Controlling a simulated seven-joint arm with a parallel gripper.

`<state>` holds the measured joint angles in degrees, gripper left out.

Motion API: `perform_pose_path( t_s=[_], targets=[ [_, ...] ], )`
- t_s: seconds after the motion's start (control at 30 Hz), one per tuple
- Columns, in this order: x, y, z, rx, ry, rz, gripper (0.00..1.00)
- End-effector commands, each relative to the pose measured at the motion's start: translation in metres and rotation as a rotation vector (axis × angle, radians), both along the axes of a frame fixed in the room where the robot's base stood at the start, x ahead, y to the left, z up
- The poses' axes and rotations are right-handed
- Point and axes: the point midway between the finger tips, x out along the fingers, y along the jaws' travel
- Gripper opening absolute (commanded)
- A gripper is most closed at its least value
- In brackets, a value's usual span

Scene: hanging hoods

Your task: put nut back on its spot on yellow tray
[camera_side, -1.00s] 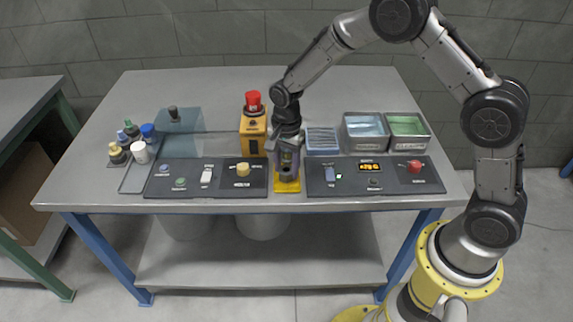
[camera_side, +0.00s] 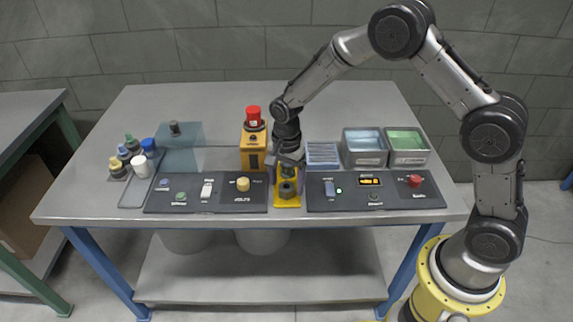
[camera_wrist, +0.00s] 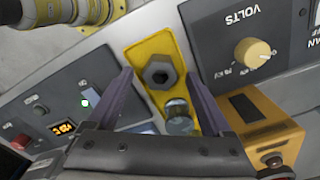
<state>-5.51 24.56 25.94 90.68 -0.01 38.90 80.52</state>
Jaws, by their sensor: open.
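The yellow tray (camera_side: 287,203) lies at the front of the table between two dark panels; it also shows in the wrist view (camera_wrist: 141,50). A dark hexagonal nut (camera_wrist: 159,74) with a round hole sits on its front part; it shows in the side view too (camera_side: 288,189). A shiny metal cylinder (camera_wrist: 179,116) stands on the tray beside the nut. My gripper (camera_wrist: 160,74) is open, with one finger on each side of the tray, and nothing is gripped. In the side view my gripper (camera_side: 288,163) is just above and behind the nut.
An orange box with a red top (camera_side: 253,149) stands close to the left of my gripper. Panels with knobs and switches flank the tray (camera_side: 206,194) (camera_side: 376,190). Grey bins (camera_side: 364,148) stand at the right. Small bottles (camera_side: 133,147) stand at the far left. The rear table is clear.

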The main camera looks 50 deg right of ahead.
Motion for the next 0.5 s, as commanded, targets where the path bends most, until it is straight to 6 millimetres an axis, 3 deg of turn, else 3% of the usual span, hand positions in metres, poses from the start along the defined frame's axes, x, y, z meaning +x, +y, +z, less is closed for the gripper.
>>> perform_pose_path(
  t_s=[0.5],
  targets=[
    [0.001, 0.000, 0.103, 0.001, -0.006, 0.000, 0.84]
  ],
)
